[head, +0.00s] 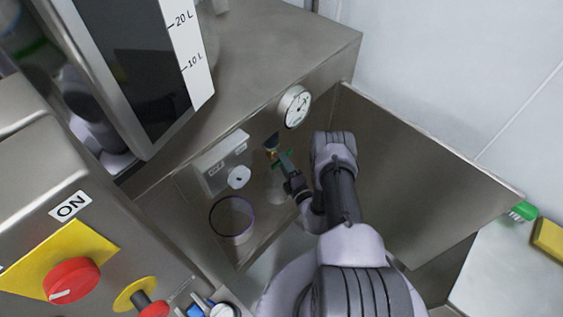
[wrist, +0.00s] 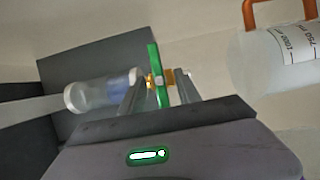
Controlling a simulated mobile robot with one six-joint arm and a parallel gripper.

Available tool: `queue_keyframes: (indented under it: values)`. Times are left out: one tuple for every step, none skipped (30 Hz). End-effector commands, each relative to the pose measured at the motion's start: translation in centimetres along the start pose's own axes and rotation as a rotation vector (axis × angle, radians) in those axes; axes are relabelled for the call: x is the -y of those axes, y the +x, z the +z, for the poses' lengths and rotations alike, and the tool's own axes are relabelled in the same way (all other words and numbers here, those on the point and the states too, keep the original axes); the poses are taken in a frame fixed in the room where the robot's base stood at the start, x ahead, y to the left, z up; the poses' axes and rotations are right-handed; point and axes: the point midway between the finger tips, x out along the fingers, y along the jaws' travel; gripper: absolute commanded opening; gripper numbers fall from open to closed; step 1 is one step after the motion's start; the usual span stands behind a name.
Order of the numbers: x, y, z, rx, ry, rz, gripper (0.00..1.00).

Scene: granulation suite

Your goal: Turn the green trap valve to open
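The green trap valve handle (head: 289,153) is small in the head view, low on the steel panel beneath a round gauge, partly hidden by my gripper. In the wrist view the green handle (wrist: 154,62) is a narrow upright bar on a brass body (wrist: 151,82). My gripper (head: 279,158) is at the valve. In the wrist view my gripper's fingers (wrist: 160,88) stand apart, one on each side of the handle, with gaps visible. Contact with the handle cannot be made out.
A clear cylinder (wrist: 100,93) lies left of the valve in the wrist view; a scaled vessel with an orange handle (wrist: 275,55) is at right. The gauge (head: 295,106), a grey box (head: 217,163) and a purple-rimmed ring (head: 232,217) are nearby. A steel side panel (head: 420,180) bounds the right.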

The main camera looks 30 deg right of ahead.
Motion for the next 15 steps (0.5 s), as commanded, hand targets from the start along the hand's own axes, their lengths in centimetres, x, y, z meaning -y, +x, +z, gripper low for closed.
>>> queue_keyframes:
  values:
    - [0.1, 0.7, -0.1, -0.002, -0.002, 0.002, 0.40]
    - [0.1, 1.0, -0.1, -0.002, -0.002, 0.002, 0.40]
    - [0.0, 1.4, 0.0, -0.001, -0.001, 0.002, 0.40]
    - [0.0, 1.6, 0.0, -0.001, -0.001, 0.001, 0.40]
    - [0.0, 1.7, 0.0, -0.001, 0.000, 0.001, 0.40]
    - [0.0, 1.8, 0.0, 0.000, 0.000, 0.001, 0.40]
    - [0.0, 1.9, 0.0, 0.000, 0.000, 0.000, 0.40]
    - [-0.1, 1.9, 0.0, 0.000, 0.000, 0.000, 0.40]
    - [-0.1, 2.0, 0.0, 0.000, 0.000, 0.000, 0.40]
    - [-0.1, 2.0, 0.0, 0.000, 0.000, 0.000, 0.40]
    - [-0.1, 2.0, 0.0, 0.000, 0.000, 0.000, 0.40]
    - [-0.1, 1.9, 0.0, 0.000, 0.000, 0.000, 0.40]
    - [-0.1, 1.9, 0.0, 0.000, 0.000, 0.000, 0.40]
    - [-0.1, 1.9, 0.0, 0.000, 0.000, 0.000, 0.38]
    - [-0.1, 1.9, 0.0, 0.000, 0.000, 0.000, 0.30]
